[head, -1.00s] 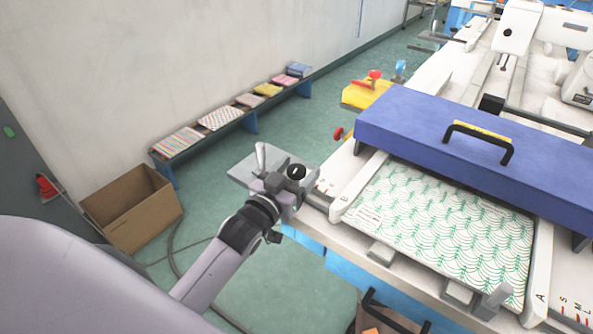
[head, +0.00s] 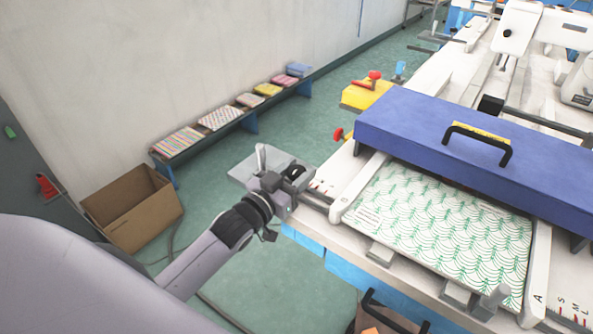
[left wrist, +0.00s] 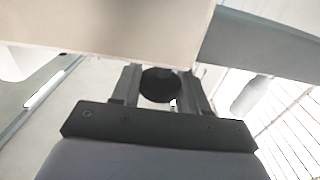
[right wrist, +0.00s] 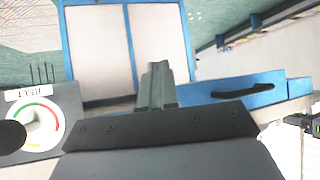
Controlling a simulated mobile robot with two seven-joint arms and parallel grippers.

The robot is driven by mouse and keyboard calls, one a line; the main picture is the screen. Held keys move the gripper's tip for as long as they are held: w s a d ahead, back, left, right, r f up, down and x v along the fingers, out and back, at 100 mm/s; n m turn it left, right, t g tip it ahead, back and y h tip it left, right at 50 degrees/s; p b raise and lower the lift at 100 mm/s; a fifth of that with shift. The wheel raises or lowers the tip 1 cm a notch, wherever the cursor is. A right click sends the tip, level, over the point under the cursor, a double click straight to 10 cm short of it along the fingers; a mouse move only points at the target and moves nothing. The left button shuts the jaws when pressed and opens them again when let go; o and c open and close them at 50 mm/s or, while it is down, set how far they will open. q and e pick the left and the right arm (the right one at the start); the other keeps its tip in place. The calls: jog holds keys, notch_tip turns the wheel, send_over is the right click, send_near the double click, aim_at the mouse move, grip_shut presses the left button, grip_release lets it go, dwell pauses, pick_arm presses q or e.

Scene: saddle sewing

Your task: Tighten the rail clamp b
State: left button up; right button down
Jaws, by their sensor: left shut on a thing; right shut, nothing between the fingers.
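My left gripper (head: 284,180) is at the left end of the work table in the head view. It is shut on a black round knob (left wrist: 158,85), which shows between its fingers in the left wrist view. The knob sits where rail clamp b would be, beside the left rail; I cannot read a letter on it. The clamp body is mostly hidden by the gripper. My right gripper (right wrist: 157,85) is shut and empty in the right wrist view, and out of the head view.
A blue padded bar (head: 430,125) with a black handle lies across the table, above a green-patterned cloth panel (head: 440,225). A right rail marked A (head: 540,290) stands at the panel's right. A cardboard box (head: 130,208) is on the floor. A dial (right wrist: 38,125) shows beside my right gripper.

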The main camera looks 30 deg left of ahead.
pick_arm(q)
jog(key=m+h, duration=0.2)
jog(key=shift+a+g+h, duration=0.1)
jog(key=shift+g+h, duration=0.2)
jog(key=shift+f+m+g+h, duration=0.1)
jog(key=shift+m+g+h, duration=0.2)
jog(key=shift+m+h, duration=0.45)
jog(key=m+g+h+b, duration=0.1)
jog(key=h, duration=0.1)
jog(key=m+g+h+b, duration=0.1)
jog(key=m+g+h, duration=0.1)
jog(key=h, duration=0.1)
jog(key=shift+w+b, duration=0.1)
jog(key=shift+b, duration=0.3)
jog(key=shift+m+g+h+b, duration=0.6)
jog(key=shift+m+g+h, duration=0.85)
jog(key=shift+g+h, duration=0.15)
jog(key=shift+m+g, duration=0.3)
jog(key=o, duration=1)
